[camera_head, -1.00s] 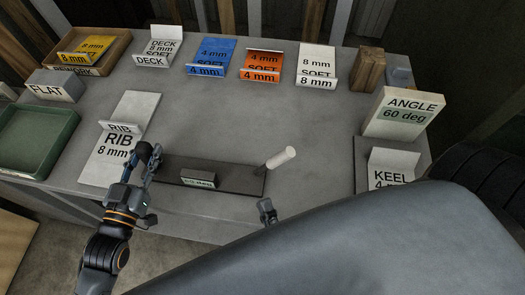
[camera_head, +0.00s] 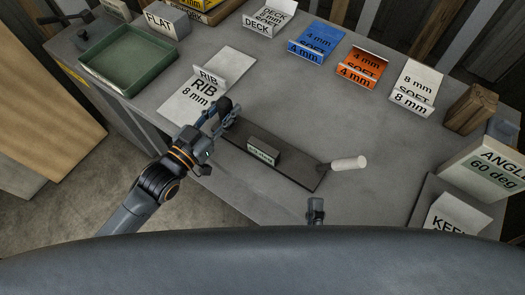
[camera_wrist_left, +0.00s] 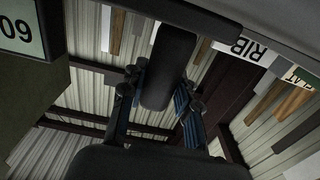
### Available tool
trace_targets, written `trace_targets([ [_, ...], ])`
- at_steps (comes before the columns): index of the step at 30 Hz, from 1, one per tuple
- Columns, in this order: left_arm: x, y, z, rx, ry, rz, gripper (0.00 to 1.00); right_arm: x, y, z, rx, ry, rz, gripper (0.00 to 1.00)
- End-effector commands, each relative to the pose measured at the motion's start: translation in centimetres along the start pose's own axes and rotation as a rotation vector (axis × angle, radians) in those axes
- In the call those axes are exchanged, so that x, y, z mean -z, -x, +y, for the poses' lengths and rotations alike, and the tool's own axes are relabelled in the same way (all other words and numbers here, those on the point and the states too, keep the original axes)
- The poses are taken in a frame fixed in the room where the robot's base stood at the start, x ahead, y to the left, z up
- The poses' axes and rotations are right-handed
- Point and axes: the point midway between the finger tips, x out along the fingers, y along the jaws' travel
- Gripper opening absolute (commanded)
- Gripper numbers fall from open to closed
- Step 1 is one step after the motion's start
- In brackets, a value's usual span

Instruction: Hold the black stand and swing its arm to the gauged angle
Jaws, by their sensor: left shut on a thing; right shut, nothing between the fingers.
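The black stand (camera_head: 300,174) lies as a long flat base near the table's front edge, with a small labelled block (camera_head: 263,152) on it. The block's text is too small to read. A pale, cylinder-tipped arm (camera_head: 349,163) sticks out at its right end. My left gripper (camera_head: 222,112) is shut on a dark upright post at the stand's left end; the left wrist view shows the rounded dark post (camera_wrist_left: 170,70) between the fingers (camera_wrist_left: 160,90). My right gripper (camera_head: 316,204) is shut and empty, in front of the stand's right end and apart from the pale arm. The angle sign (camera_head: 487,168) reads 60 deg.
A RIB plate (camera_head: 190,100) lies left of the stand and a green tray (camera_head: 130,62) beyond it. Blue (camera_head: 318,40), orange (camera_head: 365,68) and white (camera_head: 418,85) cards stand at the back. A KEEL card (camera_head: 452,214) is at right. The middle tabletop is clear.

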Motion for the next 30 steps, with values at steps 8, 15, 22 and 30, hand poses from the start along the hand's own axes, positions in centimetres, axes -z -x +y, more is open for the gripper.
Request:
trace_targets([
  [8,0.05,-0.01,-0.01,0.000,0.000,0.001,0.00,0.00,0.00,0.00,0.000,0.000,0.000,0.00],
  [15,0.05,-0.01,-0.01,0.000,0.000,0.001,0.35,0.00,0.00,0.00,0.000,0.000,0.000,0.00],
  [22,0.03,-0.01,-0.01,0.000,0.000,0.001,0.57,0.00,0.00,0.00,0.000,0.000,0.000,0.00],
  [30,-0.06,0.53,-0.01,0.000,0.000,-0.001,0.57,0.00,0.00,0.00,0.000,0.000,0.000,0.00],
])
